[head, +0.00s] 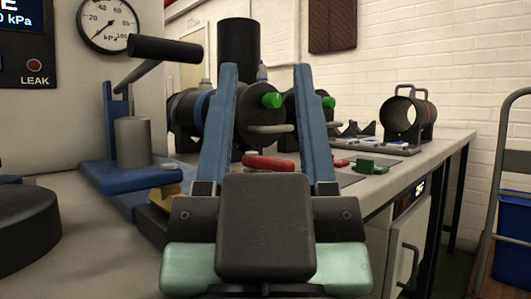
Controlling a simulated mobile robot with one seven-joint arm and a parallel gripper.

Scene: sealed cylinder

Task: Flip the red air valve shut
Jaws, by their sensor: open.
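A red handle (268,163), which looks like the red air valve, shows low between my gripper's fingers. It lies roughly level across the picture. Its lower side and mount are hidden behind my gripper's dark body. My gripper (266,72) is open, with two blue fingers apart and pointing away from the camera. Nothing is held between them. The red handle appears beyond the finger bases; I cannot tell whether it touches a finger. A dark cylinder assembly (258,136) with green knobs stands behind the fingers, partly hidden by them.
A blue-based lever press (125,170) with a black handle stands at the left. A pressure gauge (108,22) is on the panel behind. Green (371,167) and small red parts and a black ring fixture (408,118) sit along the bench to the right. A ladder-like frame stands at far right.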

